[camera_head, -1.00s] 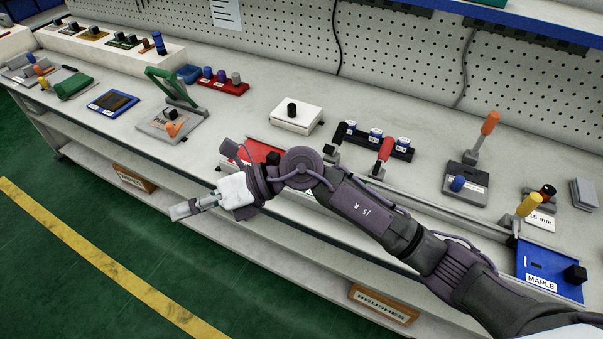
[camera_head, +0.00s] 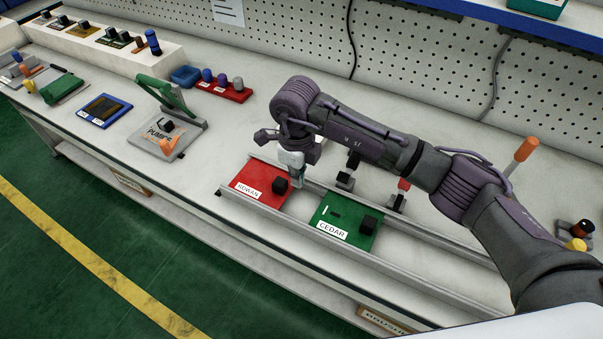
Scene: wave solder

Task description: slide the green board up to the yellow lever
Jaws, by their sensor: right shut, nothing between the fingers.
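The green board (camera_head: 363,240), labelled CEDAR, lies between the two rails of a track on the bench, with a black knob (camera_head: 369,223) on its right part. The red board (camera_head: 258,186), labelled ROWAN, lies on the same track to its left and has its own black knob (camera_head: 280,185). The yellow lever (camera_head: 575,244) shows only in part at the right edge, beyond my right arm. My right gripper (camera_head: 300,182) points down, shut and empty, just right of the red board's knob and left of the green board. My left gripper is out of view.
A black lever (camera_head: 349,163) and a red lever (camera_head: 403,186) stand behind the track. An orange lever (camera_head: 525,149) stands further right. The pumice fixture (camera_head: 158,142) and a red rack (camera_head: 235,97) are to the left. My arm hides much of the right side.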

